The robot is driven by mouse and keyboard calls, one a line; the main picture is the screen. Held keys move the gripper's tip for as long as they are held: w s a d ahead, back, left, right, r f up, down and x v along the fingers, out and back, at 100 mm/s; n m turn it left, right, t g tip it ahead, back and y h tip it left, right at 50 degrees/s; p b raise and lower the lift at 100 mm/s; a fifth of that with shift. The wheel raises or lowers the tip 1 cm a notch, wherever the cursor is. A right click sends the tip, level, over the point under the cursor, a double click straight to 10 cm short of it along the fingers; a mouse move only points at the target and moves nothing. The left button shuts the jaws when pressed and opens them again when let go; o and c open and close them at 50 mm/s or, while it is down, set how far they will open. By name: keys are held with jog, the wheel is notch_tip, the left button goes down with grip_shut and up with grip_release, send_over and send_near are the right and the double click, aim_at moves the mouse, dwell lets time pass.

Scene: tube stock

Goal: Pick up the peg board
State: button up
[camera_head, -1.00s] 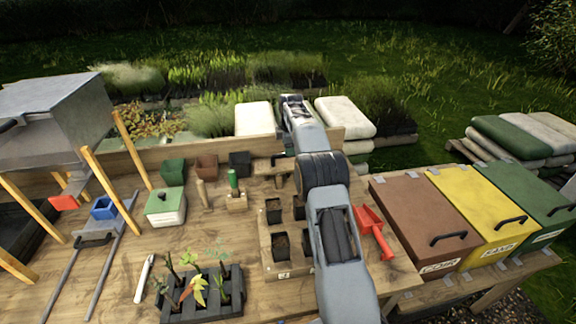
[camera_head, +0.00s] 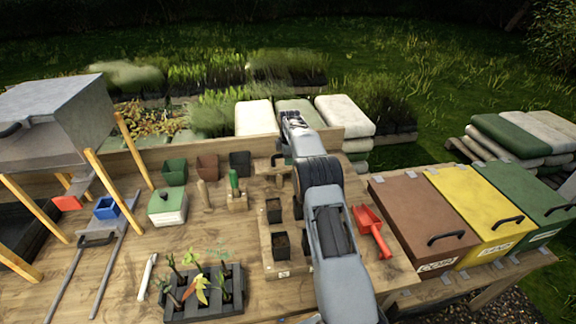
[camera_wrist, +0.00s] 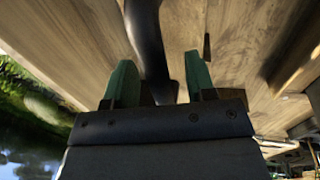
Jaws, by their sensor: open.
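A small wooden piece (camera_head: 279,179), probably the peg board, stands on the wooden bench just below the end of my arm in the head view. My gripper (camera_head: 279,160) is small and partly hidden there, close above that piece. In the wrist view, my gripper (camera_wrist: 160,82) shows two green fingers spread apart. A dark curved bar (camera_wrist: 147,40), which looks like a handle, runs down between them. Its lower end is close to the fingers; I cannot tell whether it touches. The fingers are not closed on it.
A green-handled tool in a wooden block (camera_head: 236,198) stands left of my gripper. Small pots (camera_head: 208,165) line the back. A red scoop (camera_head: 370,229) lies right of my arm. A dark seedling tray (camera_head: 205,306) is in front. Lidded bins (camera_head: 424,225) stand right.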

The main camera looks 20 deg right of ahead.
jog(key=shift+f, duration=0.25)
dwell(0.3)
jog(key=shift+c, duration=0.2)
grip_shut()
